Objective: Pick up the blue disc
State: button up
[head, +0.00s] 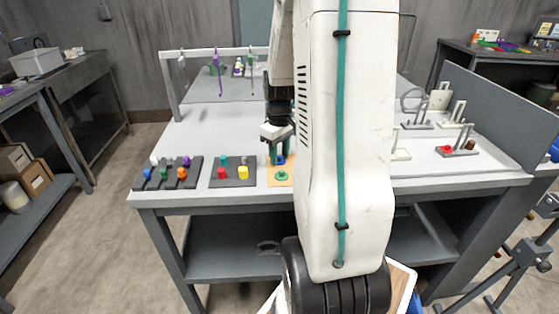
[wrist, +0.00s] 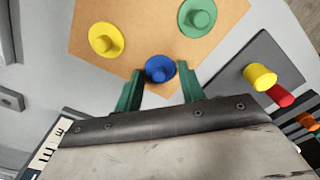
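The blue disc (wrist: 160,69) has a raised round knob and lies on an orange-tan board (wrist: 145,20), near the board's corner in the wrist view. My gripper (wrist: 163,84) is open, with one green finger on each side of the blue disc; I cannot tell whether the fingers touch it. In the head view my gripper (head: 277,155) points down over the board (head: 272,184), and a bit of the blue disc (head: 281,160) shows by the fingers. A yellow disc (wrist: 106,39) and a green disc (wrist: 198,17) lie on the same board.
A dark plate (head: 232,183) with red, yellow and other pegs is just left of the board. A larger plate (head: 167,186) with several coloured pegs is further left. A rail with hanging hooks (head: 218,53) stands behind. Metal fixtures (head: 455,140) stand at the right.

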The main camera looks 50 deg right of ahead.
grip_shut()
jog(key=shift+r, duration=0.1)
